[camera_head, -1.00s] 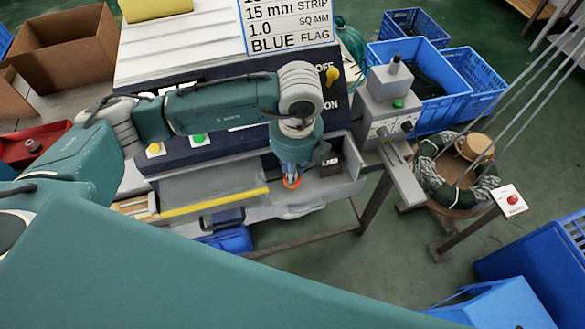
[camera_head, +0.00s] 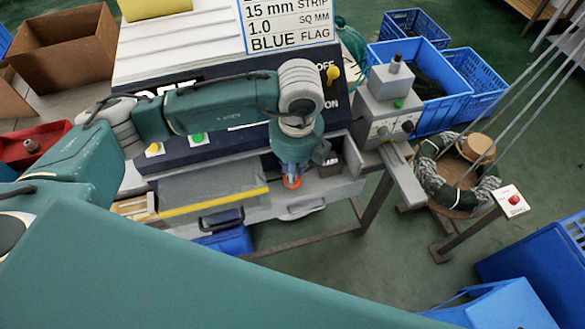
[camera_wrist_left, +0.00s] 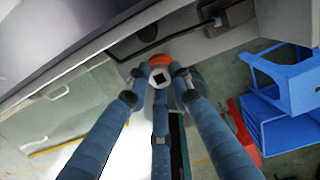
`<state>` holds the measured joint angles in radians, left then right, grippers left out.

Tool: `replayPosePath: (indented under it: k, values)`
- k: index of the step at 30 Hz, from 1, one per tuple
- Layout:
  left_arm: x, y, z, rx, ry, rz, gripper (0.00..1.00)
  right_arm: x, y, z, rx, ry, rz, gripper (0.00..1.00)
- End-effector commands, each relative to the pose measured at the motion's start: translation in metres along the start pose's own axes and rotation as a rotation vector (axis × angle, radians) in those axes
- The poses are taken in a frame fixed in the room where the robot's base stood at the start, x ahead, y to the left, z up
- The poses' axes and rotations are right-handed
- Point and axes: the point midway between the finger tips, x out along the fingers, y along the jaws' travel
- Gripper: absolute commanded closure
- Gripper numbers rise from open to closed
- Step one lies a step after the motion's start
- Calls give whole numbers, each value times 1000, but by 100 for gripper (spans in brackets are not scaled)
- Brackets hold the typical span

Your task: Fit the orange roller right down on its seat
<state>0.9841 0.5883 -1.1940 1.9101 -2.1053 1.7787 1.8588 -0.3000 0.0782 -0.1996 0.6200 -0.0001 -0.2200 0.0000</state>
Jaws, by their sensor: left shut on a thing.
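The orange roller (camera_head: 292,183) shows as a small orange patch under my left gripper (camera_head: 291,176) at the front of the machine. In the left wrist view the roller (camera_wrist_left: 160,61) shows an orange rim behind a pale hub with a dark square hole. The fingers of my left gripper (camera_wrist_left: 159,78) are closed around it. The seat is hidden by the gripper and the roller, so I cannot tell whether the roller touches it. My right gripper is not in view.
A yellow strip (camera_head: 213,202) runs along the machine's front edge, left of the gripper. A grey control box (camera_head: 388,105) stands to the right. Blue crates (camera_head: 475,80) lie behind it.

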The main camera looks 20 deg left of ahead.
Motion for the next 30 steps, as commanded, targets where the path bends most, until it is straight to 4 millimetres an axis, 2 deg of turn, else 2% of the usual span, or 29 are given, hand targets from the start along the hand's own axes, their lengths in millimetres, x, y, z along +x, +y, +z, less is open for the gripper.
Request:
replayPosePath:
  k: [13, 30]
  values:
    - [1, 0, 0, 0, 0, 0, 100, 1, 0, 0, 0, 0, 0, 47]
    - [15, 0, -2, 0, 0, 0, 100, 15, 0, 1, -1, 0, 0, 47]
